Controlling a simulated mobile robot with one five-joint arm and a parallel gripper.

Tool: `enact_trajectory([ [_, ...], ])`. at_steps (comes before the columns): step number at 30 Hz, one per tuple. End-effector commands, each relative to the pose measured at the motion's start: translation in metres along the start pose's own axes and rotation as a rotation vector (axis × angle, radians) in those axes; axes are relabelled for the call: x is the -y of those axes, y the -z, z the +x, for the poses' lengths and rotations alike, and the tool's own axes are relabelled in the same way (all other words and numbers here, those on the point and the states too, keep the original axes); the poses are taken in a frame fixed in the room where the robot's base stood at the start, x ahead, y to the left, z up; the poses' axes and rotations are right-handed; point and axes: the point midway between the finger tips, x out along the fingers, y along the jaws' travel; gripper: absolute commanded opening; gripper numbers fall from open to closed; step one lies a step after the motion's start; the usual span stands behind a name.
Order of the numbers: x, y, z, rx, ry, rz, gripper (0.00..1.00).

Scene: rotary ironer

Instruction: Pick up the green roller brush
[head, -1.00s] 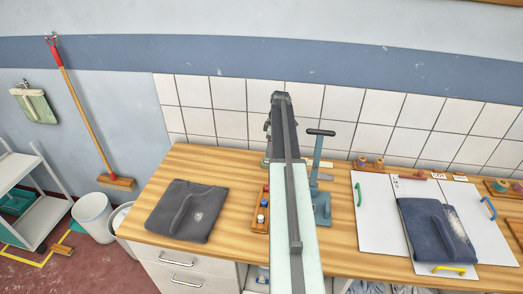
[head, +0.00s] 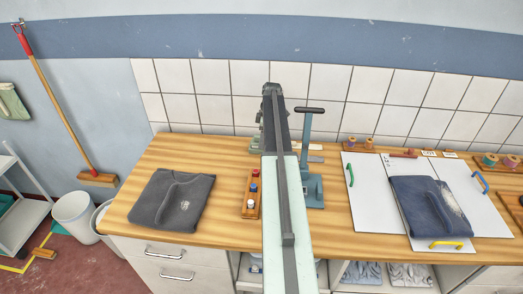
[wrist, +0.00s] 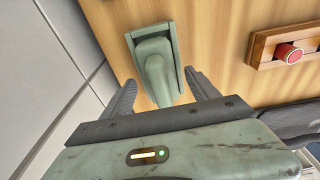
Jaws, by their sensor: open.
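A pale grey-green tool, which looks like the green roller brush (wrist: 160,72), lies on the wooden worktop in the wrist view. It has a wide block at the far end and a narrower part reaching towards me. My gripper (wrist: 161,80) is open, with one finger on each side of the narrower part. I see gaps beside it and no clear contact. In the head view my arm points to the back of the worktop, and my gripper (head: 272,100) is seen from behind there. The brush is mostly hidden behind my arm in that view.
A wooden rack (head: 250,208) with coloured bottles stands left of my arm. A blue-green lever press (head: 313,185) stands close on the right. A folded dark garment (head: 170,200) lies left; a navy one (head: 428,207) lies on white boards. A tiled wall (head: 215,100) is behind.

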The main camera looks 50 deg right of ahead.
Motion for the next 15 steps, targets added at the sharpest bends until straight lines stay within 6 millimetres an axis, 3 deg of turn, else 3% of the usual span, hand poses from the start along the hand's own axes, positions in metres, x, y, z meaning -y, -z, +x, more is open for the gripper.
enact_trajectory([
  [1,0.0000,-0.0006,0.0114,0.000,0.000,0.000,0.69],
  [8,0.0002,0.0009,0.0078,0.000,0.000,0.000,0.69],
  [15,0.0003,0.0014,0.0078,0.000,0.000,-0.001,0.02],
])
